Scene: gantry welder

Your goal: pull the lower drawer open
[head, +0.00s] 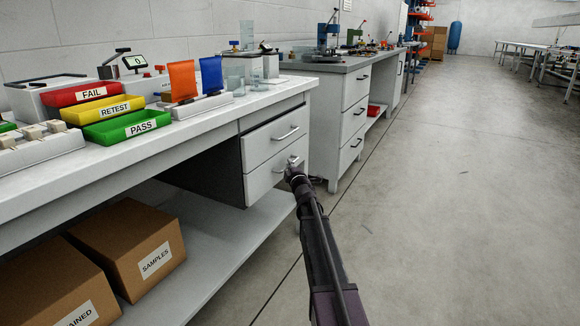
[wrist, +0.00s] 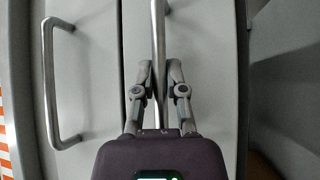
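The lower drawer (head: 264,180) is in the white bench's drawer unit, below the upper drawer (head: 264,145). Its front looks in line with the upper one, so it appears closed. My gripper (head: 296,166) is at the lower drawer's handle (head: 291,161), partly covering it. In the wrist view, the lower drawer's front (wrist: 205,30) is turned sideways. My gripper's fingers (wrist: 160,72) lie on either side of the metal bar handle (wrist: 158,35), close against it, and appear shut on it. The upper drawer's handle (wrist: 49,80) stands free to the left.
Green (head: 127,126), yellow (head: 102,108) and red (head: 82,94) trays stand on the bench top. Cardboard boxes (head: 130,240) sit on the low shelf (head: 235,240). A second drawer bench (head: 345,115) stands beyond. The floor (head: 450,200) to the right is clear.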

